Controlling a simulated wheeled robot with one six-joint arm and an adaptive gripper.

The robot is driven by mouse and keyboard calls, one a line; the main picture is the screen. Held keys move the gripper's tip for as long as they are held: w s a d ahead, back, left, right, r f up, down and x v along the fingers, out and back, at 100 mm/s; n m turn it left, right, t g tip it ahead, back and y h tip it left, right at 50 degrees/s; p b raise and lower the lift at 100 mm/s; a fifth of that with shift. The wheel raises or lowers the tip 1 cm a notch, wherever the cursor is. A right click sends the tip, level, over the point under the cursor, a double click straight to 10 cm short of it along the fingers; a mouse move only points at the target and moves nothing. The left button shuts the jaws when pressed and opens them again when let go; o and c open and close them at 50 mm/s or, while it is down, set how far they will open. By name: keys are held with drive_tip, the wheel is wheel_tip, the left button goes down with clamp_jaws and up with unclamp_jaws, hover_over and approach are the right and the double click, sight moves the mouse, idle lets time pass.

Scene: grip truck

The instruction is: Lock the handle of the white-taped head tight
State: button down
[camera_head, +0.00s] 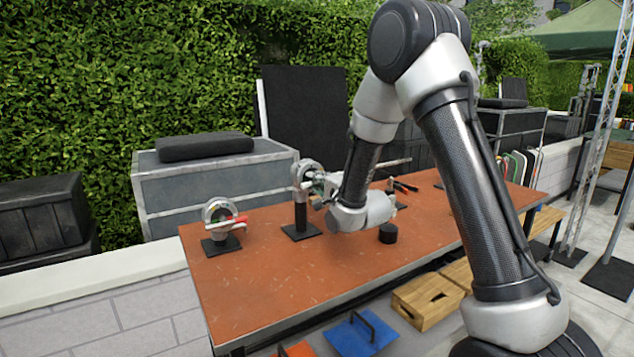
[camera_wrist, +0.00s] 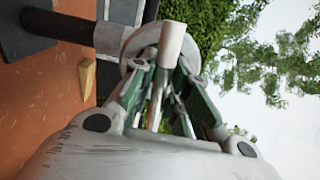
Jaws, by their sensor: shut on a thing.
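The white-taped head is a round grey head (camera_head: 306,171) on a black post (camera_head: 300,208) with a square black foot, standing upright on the table. My gripper (camera_head: 322,183) is at the right side of this head. In the wrist view the grey head (camera_wrist: 134,42) lies just beyond the fingertips. My gripper's green-sided fingers (camera_wrist: 166,72) are shut on the handle (camera_wrist: 172,42), a thin metal bar with a white end that sticks out past the fingertips. My arm and fingers hide part of the head and handle in the head view.
A second grey head (camera_head: 221,212) with a red-marked handle stands on a low black foot at the table's left. A short black cylinder (camera_head: 388,233) stands near my wrist. Dark tools (camera_head: 403,186) lie behind. The table's (camera_head: 270,285) front left is clear.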

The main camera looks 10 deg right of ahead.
sight(320, 182)
drive_tip(key=c, duration=1.4)
unclamp_jaws()
drive_tip(key=shift+c, duration=0.2)
drive_tip(key=shift+o, duration=0.8)
drive_tip(key=shift+s+d+f, duration=0.2)
drive_tip(key=shift+s+f, duration=0.05)
drive_tip(key=shift+s, duration=0.1)
drive_tip(key=v, duration=0.7)
drive_tip(key=shift+a+r, duration=0.1)
drive_tip(key=shift+r, duration=0.2)
